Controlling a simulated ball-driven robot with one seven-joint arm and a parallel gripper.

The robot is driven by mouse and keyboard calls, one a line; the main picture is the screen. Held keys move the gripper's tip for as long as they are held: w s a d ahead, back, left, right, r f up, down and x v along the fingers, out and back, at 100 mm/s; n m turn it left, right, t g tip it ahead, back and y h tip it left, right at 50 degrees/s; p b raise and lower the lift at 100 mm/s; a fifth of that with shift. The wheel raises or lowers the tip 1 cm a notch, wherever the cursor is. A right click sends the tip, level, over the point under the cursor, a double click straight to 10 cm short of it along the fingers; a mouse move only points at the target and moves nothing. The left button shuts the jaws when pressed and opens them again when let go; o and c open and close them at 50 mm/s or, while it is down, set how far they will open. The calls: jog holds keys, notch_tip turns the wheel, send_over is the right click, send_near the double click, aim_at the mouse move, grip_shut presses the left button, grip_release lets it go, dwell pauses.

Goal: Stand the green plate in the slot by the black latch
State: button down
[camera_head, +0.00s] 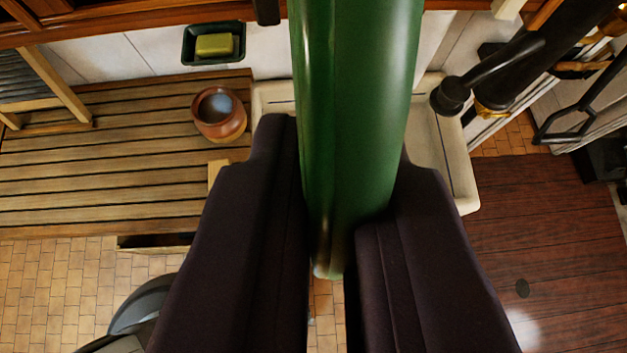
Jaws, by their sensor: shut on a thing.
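The green plate (357,95) is seen nearly edge-on and stands upright between the dark fingers of my gripper (338,190). My gripper is shut on its lower end, and the plate reaches up past the top edge of the view. It hides part of the white sink behind it. I cannot make out the slot. A small black piece (266,10) hangs at the top edge, left of the plate; I cannot tell whether it is the black latch.
A slatted wooden counter (110,190) at left carries a clay pot (219,115). A dark dish (190,45) with yellow-green soap (214,44) is on the wall. The white sink (455,165) lies behind the plate. A black pipe-like fixture (500,75) juts in at upper right.

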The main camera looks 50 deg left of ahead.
jog(key=w+a+p, duration=0.1)
jog(key=w+a, duration=0.5)
jog(key=a, duration=0.1)
jog(key=shift+a+p, duration=0.35)
jog(key=shift+a, duration=0.05)
dwell(0.3)
jog(key=shift+b, duration=0.55)
dwell(0.6)
jog(key=w+a, duration=0.4)
jog(key=a, duration=0.2)
jog(key=shift+w+f, duration=0.15)
jog(key=shift+w, duration=0.2)
dwell(0.8)
jog(key=w+a, duration=0.4)
jog(key=a, duration=0.2)
jog(key=shift+w, duration=0.3)
dwell(0.8)
jog(key=shift+f, duration=0.2)
